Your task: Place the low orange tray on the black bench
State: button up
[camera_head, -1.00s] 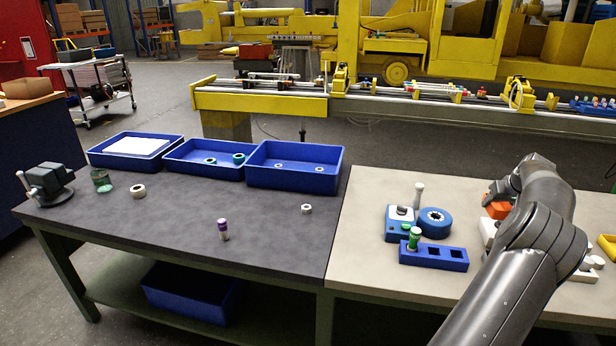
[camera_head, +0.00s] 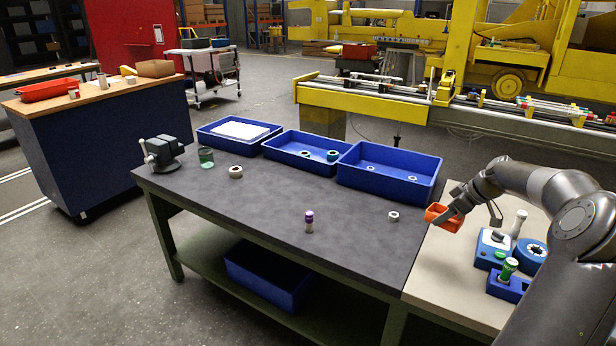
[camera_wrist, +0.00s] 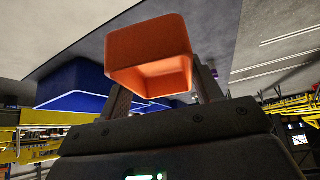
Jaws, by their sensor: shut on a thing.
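My gripper (camera_head: 467,213) is shut on a small orange tray (camera_head: 441,217). It holds the tray in the air near the seam between the black bench and the pale bench top. In the wrist view the orange tray (camera_wrist: 150,50) sits between the two fingers, its hollow side showing. The black bench (camera_head: 265,205) lies to the left of my gripper, with its dark top mostly bare in the middle. Another orange tray (camera_head: 47,90), wider and low, rests on the wooden-topped cabinet at the far left.
Blue bins (camera_head: 388,185) line the bench's back edge. A purple-capped part (camera_head: 309,222), rings (camera_head: 236,172) and a vise (camera_head: 162,152) stand on the bench. Blue fixtures (camera_head: 508,285) with upright parts are on the pale top (camera_head: 455,280). The bench's front middle is clear.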

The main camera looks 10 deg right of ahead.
jog(key=w+a+n+g+y, duration=0.1)
jog(key=w+a+n, duration=0.15)
jog(key=a, duration=0.55)
send_over(371, 246)
jog(key=s+d, duration=0.1)
jog(key=f, duration=1.1)
jog(key=shift+s+d+f, duration=0.2)
jog(key=shift+f, duration=2.15)
jog(key=o, duration=1)
jog(key=shift+f, duration=0.15)
jog(key=shift+o, duration=0.2)
